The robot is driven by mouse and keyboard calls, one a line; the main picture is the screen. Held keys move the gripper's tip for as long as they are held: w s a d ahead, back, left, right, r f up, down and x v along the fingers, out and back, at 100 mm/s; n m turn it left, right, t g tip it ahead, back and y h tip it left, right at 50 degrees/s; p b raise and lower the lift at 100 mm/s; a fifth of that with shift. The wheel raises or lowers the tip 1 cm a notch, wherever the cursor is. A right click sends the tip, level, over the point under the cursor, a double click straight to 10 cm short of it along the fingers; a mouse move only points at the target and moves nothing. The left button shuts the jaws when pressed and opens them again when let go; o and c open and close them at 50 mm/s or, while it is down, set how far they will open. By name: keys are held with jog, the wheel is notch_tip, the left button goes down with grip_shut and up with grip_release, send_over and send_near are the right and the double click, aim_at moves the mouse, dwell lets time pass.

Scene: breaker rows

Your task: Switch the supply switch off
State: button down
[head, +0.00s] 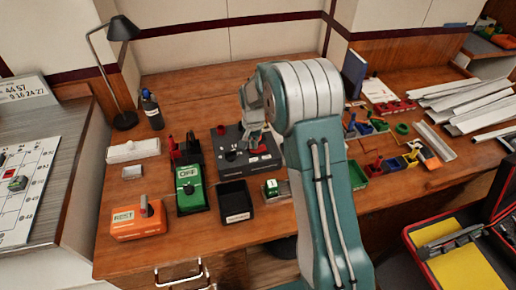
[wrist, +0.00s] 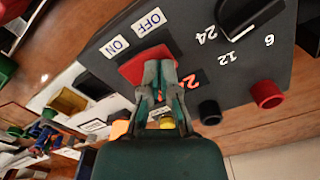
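The supply is a dark box (head: 232,160) on the bench; its face (wrist: 225,80) fills the upper part of the wrist view. The supply switch is a red rocker (wrist: 135,68) beside an ON label (wrist: 117,44) and an OFF label (wrist: 149,21). My gripper (wrist: 160,64) has its fingertips together over the rocker and covers part of it. I cannot tell whether they touch, nor which side is pressed. In the head view my gripper (head: 251,143) is over the box, and my arm hides its right side.
The box also carries a black knob (wrist: 245,14), a red terminal (wrist: 266,94) and a black terminal (wrist: 209,112). A green meter (head: 190,187), a black bin (head: 235,200) and an orange tester (head: 138,219) stand in front. A lamp (head: 123,28) and bottle (head: 152,110) stand behind left.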

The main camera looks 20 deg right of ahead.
jog(key=shift+f, duration=0.2)
jog(key=shift+r, duration=3.5)
